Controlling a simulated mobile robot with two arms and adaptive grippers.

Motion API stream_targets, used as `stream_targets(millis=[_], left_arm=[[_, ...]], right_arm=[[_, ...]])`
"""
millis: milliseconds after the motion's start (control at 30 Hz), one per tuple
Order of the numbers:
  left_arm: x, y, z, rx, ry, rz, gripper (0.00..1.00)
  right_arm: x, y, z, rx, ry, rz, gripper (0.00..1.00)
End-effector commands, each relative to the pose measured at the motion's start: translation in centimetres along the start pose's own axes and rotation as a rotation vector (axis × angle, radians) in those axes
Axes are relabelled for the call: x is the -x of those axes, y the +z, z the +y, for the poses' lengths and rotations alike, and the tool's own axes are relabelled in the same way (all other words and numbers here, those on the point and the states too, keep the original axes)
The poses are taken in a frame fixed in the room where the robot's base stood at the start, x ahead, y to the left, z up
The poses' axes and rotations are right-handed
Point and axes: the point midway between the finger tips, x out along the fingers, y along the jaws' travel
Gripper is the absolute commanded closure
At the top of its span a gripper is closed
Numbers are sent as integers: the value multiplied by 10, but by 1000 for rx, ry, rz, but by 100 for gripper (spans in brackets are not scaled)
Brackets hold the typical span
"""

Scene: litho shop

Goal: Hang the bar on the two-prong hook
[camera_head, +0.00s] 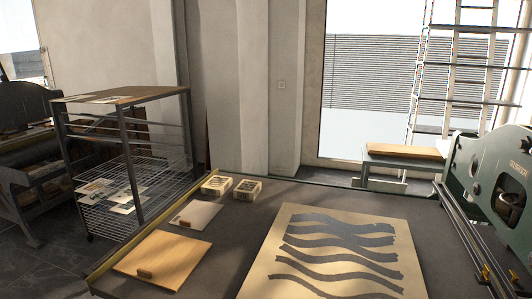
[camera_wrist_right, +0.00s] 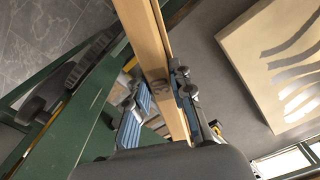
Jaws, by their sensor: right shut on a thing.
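The bar (camera_wrist_right: 146,38) is a long, pale wooden piece in the right wrist view. It runs from the top edge down between the fingers of my right gripper (camera_wrist_right: 158,92). The gripper is shut on it, with a blue-padded finger on each side. The palm hides the lower end of the bar, and the top end is out of frame. I cannot make out the two-prong hook in either view. Neither gripper shows in the head view, and my left gripper is in no view.
A dark table holds a wavy-striped board (camera_head: 262,262), a wooden board (camera_head: 165,255), a pale plate (camera_head: 195,215) and two small boxes (camera_head: 216,186). A wire drying rack (camera_head: 125,100) stands left, a green press (camera_head: 480,190) right. Green machine framing (camera_wrist_right: 65,140) lies beneath the bar.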

Motion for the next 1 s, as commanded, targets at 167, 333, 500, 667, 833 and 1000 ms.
stream_targets(millis=[167,333,500,667,833,1000], left_arm=[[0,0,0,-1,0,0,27],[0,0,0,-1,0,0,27],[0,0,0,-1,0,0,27],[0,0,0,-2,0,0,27],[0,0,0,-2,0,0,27],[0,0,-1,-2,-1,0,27]], right_arm=[[-6,7,-21,28,-11,3,100],[-14,19,-54,80,-12,6,100],[-16,34,-101,167,-10,6,100],[-7,52,-154,278,-10,7,100],[17,75,-216,424,-7,9,100],[53,100,-271,568,-4,9,100]])
